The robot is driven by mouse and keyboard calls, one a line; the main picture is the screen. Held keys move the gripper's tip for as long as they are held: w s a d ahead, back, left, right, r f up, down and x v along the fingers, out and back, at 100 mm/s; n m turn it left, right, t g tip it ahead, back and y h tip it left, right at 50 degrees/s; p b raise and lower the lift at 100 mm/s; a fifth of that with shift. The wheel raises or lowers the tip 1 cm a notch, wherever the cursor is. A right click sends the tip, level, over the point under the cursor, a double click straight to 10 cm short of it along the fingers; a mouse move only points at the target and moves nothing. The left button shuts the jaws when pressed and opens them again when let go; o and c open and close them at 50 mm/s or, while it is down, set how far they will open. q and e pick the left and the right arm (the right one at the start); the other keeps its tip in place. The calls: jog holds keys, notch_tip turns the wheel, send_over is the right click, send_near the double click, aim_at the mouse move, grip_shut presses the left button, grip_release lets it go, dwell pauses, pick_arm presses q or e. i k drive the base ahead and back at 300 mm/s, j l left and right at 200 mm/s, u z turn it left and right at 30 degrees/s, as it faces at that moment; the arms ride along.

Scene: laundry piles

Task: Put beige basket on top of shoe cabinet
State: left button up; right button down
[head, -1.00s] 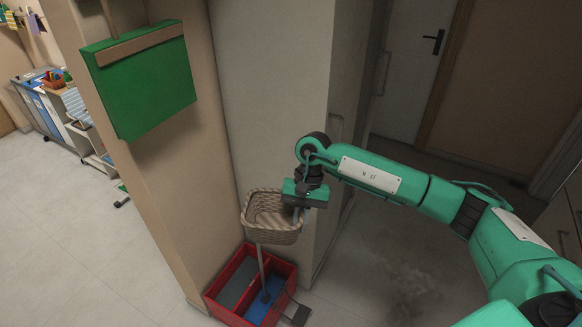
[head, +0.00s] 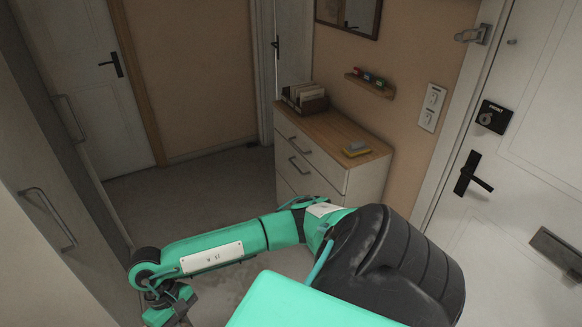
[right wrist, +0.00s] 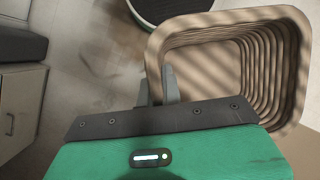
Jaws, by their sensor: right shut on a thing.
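The beige basket (right wrist: 268,24) is woven, with a thick rim, and shows in the right wrist view. My right gripper (right wrist: 158,88) is shut on the basket's near left rim; the basket hangs from it, open and apparently empty. In the head view my right gripper (head: 176,312) is at the lower left edge, and the basket is out of frame below. The shoe cabinet (head: 361,190), white with a wooden top (head: 338,133), stands against the beige wall, well to the right of and beyond my gripper. My left gripper is not in view.
On the cabinet top, a holder with files (head: 305,98) stands at the far end and a small yellow-and-grey item (head: 356,148) at the near end. Bare wood lies between them. A wall shelf (head: 371,84) hangs above. A tall cabinet (head: 45,165) stands at left.

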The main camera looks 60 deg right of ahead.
aim_at(336, 132)
jog(key=i+l+z, duration=0.15)
jog(key=z, duration=0.25)
jog(key=i+l+z, duration=0.15)
jog(key=z, duration=0.25)
jog(key=i+l+z, duration=0.1)
jog(key=z, duration=0.25)
jog(key=i+z, duration=0.2)
jog(key=z, duration=0.2)
jog(key=i+z, duration=0.15)
jog(key=i, duration=0.35)
jog(key=i+j+z, duration=0.1)
jog(key=i, duration=0.4)
jog(key=i+j+z, duration=0.15)
jog(key=i, duration=0.3)
jog(key=j, duration=0.1)
